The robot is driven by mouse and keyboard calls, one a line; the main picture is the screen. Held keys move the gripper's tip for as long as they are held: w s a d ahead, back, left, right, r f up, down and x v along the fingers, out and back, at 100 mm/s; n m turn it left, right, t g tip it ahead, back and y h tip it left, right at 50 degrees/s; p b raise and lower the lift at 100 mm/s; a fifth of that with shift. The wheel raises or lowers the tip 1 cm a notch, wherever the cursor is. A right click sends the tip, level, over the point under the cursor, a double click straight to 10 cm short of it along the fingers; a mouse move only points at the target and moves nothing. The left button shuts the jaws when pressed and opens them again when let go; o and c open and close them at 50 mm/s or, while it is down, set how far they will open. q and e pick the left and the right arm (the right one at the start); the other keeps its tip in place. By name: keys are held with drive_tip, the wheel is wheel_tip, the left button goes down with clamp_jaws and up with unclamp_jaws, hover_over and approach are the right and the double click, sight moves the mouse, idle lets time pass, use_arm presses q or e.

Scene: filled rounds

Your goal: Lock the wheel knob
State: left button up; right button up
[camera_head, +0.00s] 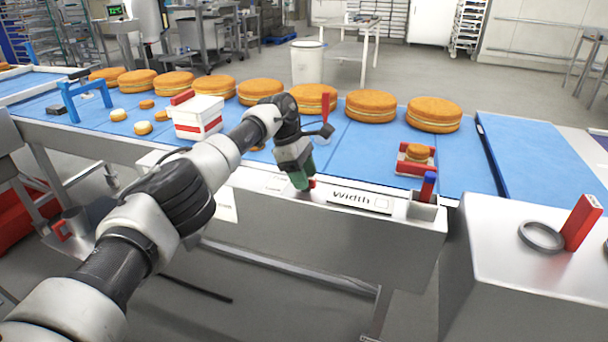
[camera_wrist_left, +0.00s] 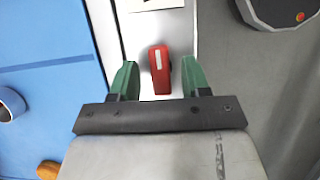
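A small red knob (camera_head: 312,183) with a white stripe on top sits on the pale panel strip at the conveyor's front edge, left of the "Width" label (camera_head: 361,200). It also shows in the left wrist view (camera_wrist_left: 159,72). My left gripper (camera_head: 303,184) points down at this spot. In the left wrist view its two green fingers (camera_wrist_left: 159,82) are open, one on each side of the red knob, with a gap on both sides. In the head view the gripper hides part of the knob. My right gripper is not in view.
Large round cakes (camera_head: 371,106) line the far side of the blue conveyor (camera_head: 350,150). A white box with a red band (camera_head: 198,118) stands behind my left arm. A red holder (camera_head: 416,168) carries a small cake. A metal cup (camera_head: 422,210) holds markers right of the label.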

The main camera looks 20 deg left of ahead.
use_arm(q)
drive_tip(key=shift+r, duration=0.1)
drive_tip(key=shift+a+r, duration=0.15)
drive_tip(key=shift+r, duration=0.2)
drive_tip(key=p+v, duration=0.1)
drive_tip(key=v, duration=0.9)
drive_tip(key=shift+p, duration=0.3)
drive_tip(key=shift+f, duration=0.1)
